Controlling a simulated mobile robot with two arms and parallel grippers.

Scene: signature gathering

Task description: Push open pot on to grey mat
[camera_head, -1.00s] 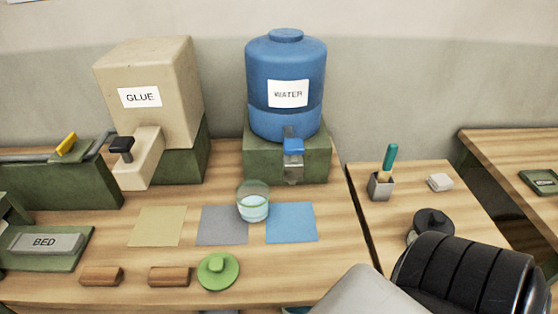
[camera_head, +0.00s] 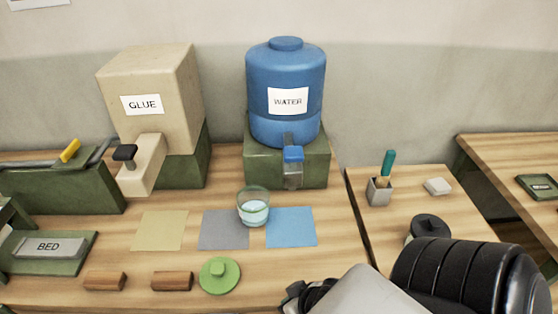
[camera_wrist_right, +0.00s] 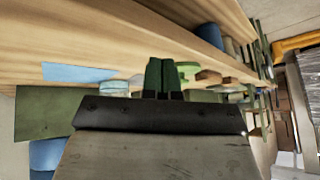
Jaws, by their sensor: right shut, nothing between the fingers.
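The open pot (camera_head: 253,209), a clear glass with pale blue liquid, stands upright between the grey mat (camera_head: 221,232) and the blue mat (camera_head: 291,228). Its base overlaps the grey mat's back right corner and reaches the gap beside the blue mat. The pot also shows in the right wrist view (camera_wrist_right: 114,89), near the blue mat (camera_wrist_right: 76,73). My right gripper's fingers (camera_wrist_right: 161,76) are shut and empty in the wrist view. In the head view, a dark part of my right arm's end shows at the bottom, apart from the pot. My left gripper is not in view.
A green lid (camera_head: 220,275) and two brown blocks (camera_head: 172,281) lie in front of the mats. A yellow mat (camera_head: 159,231) is left of the grey one. The water dispenser (camera_head: 285,95) and glue dispenser (camera_head: 150,105) stand behind.

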